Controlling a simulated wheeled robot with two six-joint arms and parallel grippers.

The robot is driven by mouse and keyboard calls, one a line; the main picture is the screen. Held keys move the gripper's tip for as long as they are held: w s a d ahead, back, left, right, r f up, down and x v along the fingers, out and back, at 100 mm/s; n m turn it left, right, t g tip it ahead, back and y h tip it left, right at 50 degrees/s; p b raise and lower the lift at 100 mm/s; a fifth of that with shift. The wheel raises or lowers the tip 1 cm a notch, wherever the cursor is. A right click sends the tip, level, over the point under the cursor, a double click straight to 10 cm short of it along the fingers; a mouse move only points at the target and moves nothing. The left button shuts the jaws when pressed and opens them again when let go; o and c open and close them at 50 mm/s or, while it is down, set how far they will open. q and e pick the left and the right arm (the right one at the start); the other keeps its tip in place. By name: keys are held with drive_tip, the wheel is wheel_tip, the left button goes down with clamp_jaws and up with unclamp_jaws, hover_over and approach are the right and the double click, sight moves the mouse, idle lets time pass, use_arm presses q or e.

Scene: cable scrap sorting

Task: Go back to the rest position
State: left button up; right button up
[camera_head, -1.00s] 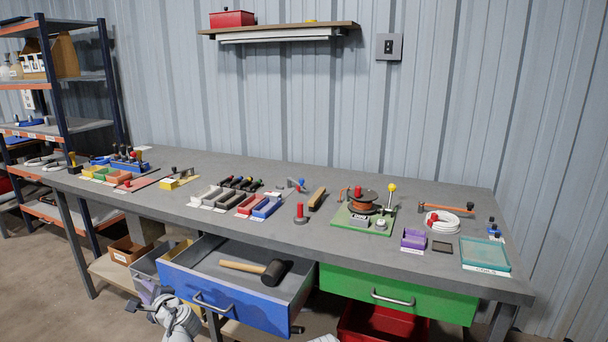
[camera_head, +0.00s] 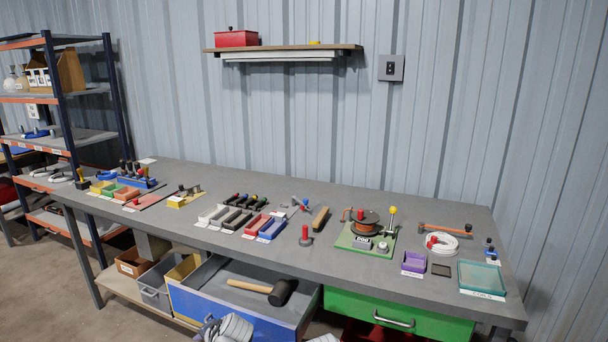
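Part of my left arm and gripper (camera_head: 209,327) shows at the bottom edge, in front of the open blue drawer (camera_head: 187,301). The gripper is small and partly cut off, so I cannot tell if its fingers are open or shut. A mallet (camera_head: 279,291) with a wooden handle lies in the blue drawer, apart from the gripper. My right gripper is not in view; only a pale bit, perhaps of my arm, shows at the bottom edge.
The grey workbench (camera_head: 340,268) holds small coloured bins, a cable spool (camera_head: 364,221) on a green board and a teal tray (camera_head: 482,275). The green drawer (camera_head: 345,305) is beside the blue one. Grey bins stand below the bench. A shelf rack (camera_head: 61,90) stands left.

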use_arm(q)
drive_tip(key=s+d+r+n+g+h+p, duration=0.1)
drive_tip(key=s+d+r+g+h+p, duration=0.1)
drive_tip(key=s+d, duration=0.5)
drive_tip(key=s+d+r+n+g+h+p, duration=0.2)
drive_tip(key=s+d+p, duration=0.4)
drive_tip(key=d, duration=0.6)
drive_tip(key=shift+s+d+n+g+h, duration=0.3)
drive_tip(key=shift+s+d+g+h, duration=0.1)
drive_tip(key=shift+s+g+h, duration=0.65)
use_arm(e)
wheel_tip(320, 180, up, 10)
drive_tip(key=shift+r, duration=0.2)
